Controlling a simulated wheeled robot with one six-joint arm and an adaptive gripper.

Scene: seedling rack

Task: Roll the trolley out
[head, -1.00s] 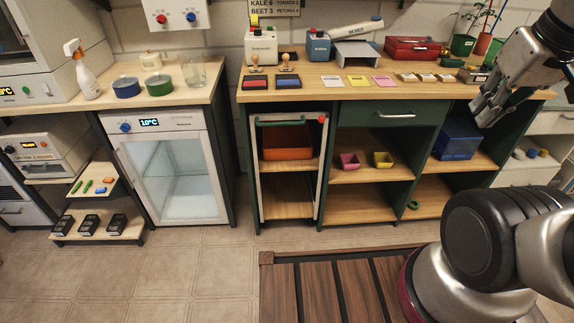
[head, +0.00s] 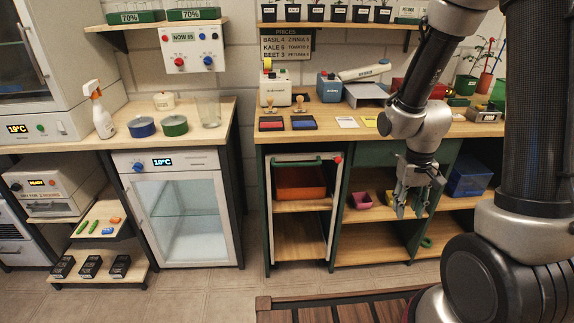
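The trolley (head: 331,222) stands in the left bay under the wooden bench, a pale upright frame with wooden shelves. A green handle bar (head: 297,163) runs across its top front, with a red knob (head: 337,160) at the top right corner. An orange bin (head: 300,183) sits on its upper shelf; the lower shelf looks empty. My gripper (head: 411,212) hangs fingers down in front of the shelves to the right of the trolley, apart from the handle. Its fingers are spread and nothing shows between them.
A glass-door fridge (head: 187,212) stands left of the bench (head: 400,129). Pink pots (head: 360,200) and a blue bin (head: 468,179) sit on shelves near my gripper. The tiled floor (head: 200,290) before the trolley is clear, with a dark slatted wooden platform (head: 350,308) at front right.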

